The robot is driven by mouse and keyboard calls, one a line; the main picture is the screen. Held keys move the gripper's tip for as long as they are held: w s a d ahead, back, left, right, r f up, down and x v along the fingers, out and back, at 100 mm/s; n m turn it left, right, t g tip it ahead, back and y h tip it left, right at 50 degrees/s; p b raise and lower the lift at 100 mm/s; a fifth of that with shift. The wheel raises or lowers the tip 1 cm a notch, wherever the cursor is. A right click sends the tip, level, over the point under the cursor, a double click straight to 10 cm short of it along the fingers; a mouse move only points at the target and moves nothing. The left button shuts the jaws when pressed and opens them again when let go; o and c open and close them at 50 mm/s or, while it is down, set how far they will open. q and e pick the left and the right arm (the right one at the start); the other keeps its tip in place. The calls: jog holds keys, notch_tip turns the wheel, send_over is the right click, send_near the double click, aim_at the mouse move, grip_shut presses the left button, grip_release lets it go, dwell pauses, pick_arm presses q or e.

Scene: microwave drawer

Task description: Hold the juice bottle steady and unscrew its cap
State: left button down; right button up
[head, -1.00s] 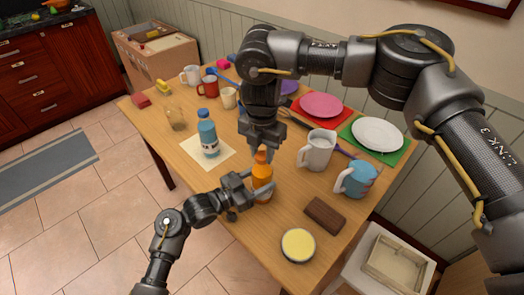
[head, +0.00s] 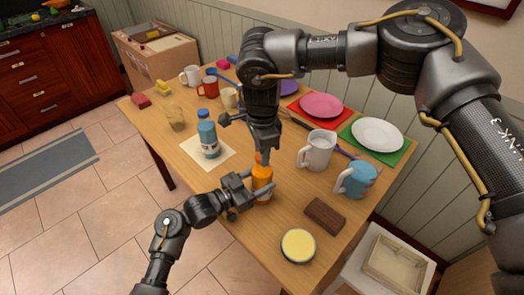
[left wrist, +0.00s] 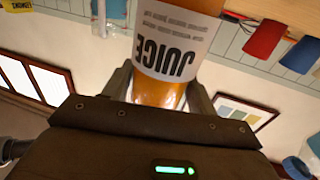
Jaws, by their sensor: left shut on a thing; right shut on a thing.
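The orange juice bottle (head: 262,180) stands upright on the wooden table, near its front edge. My left gripper (head: 262,193) is shut around the bottle's body from the left. In the left wrist view the bottle with its JUICE label (left wrist: 170,45) sits between the two fingers (left wrist: 158,88). My right gripper (head: 263,152) points straight down over the bottle top and is shut on the cap. The cap is mostly hidden by the fingers, so I cannot tell whether it has come loose.
A blue bottle (head: 208,138) stands on a cream mat (head: 226,153) to the left. A white mug (head: 316,150), a blue mug (head: 356,180), a brown block (head: 325,215) and a yellow-topped round tub (head: 298,245) lie to the right. Plates stand at the back.

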jog(key=shift+n, duration=0.4)
jog(key=shift+r, duration=0.2)
dwell(0.3)
jog(key=shift+r, duration=0.95)
jog(key=shift+r, duration=2)
pick_arm(q)
jog(key=shift+c, duration=1.9)
grip_release()
